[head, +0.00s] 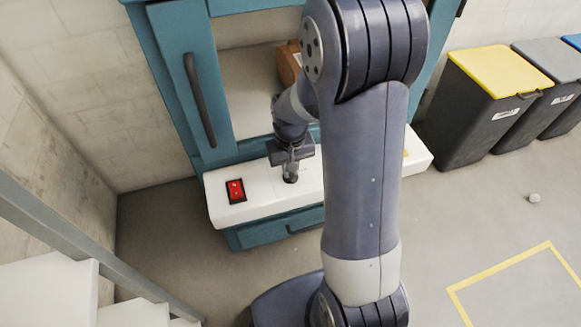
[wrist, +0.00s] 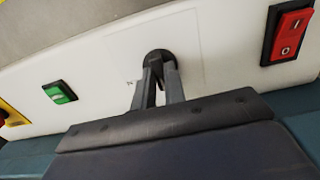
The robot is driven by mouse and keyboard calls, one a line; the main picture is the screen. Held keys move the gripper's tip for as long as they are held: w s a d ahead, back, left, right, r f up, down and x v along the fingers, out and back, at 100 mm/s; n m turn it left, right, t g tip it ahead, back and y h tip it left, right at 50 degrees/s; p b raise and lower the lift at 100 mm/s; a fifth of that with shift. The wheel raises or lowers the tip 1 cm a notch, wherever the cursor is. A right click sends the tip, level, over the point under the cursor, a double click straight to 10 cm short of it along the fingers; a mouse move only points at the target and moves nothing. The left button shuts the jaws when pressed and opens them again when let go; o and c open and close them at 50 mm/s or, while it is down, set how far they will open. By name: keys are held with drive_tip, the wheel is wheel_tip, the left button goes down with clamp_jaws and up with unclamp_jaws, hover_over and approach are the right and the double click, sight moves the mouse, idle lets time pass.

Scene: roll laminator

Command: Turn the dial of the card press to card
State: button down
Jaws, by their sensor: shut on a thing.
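The card press (head: 180,70) is a teal cabinet with a white front ledge (head: 262,203). Its dial is a small dark round knob, seen on the white panel in the wrist view (wrist: 158,56). My gripper (head: 291,172) reaches down to the ledge from above. In the wrist view its two fingers (wrist: 158,82) are shut on the dial, which they partly cover. A faint pale label surrounds the dial, with small lettering left of it that I cannot read. I cannot tell which mark the dial points to.
A red rocker switch (head: 235,191) sits left of the dial on the ledge; it also shows in the wrist view (wrist: 287,34). A green switch (wrist: 60,92) lies on the dial's other side. Bins (head: 485,105) stand at right. White steps (head: 50,290) are at lower left.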

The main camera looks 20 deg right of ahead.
idle(0.3)
drive_tip(key=c, duration=1.5)
unclamp_jaws()
drive_tip(key=shift+o, duration=0.2)
wheel_tip(320, 180, up, 11)
drive_tip(key=p, duration=0.1)
drive_tip(key=shift+p, duration=0.3)
drive_tip(key=shift+f, duration=0.2)
wheel_tip(320, 180, down, 11)
drive_tip(key=shift+r+b, duration=0.1)
drive_tip(key=shift+b, duration=0.7)
drive_tip(key=shift+r, duration=0.2)
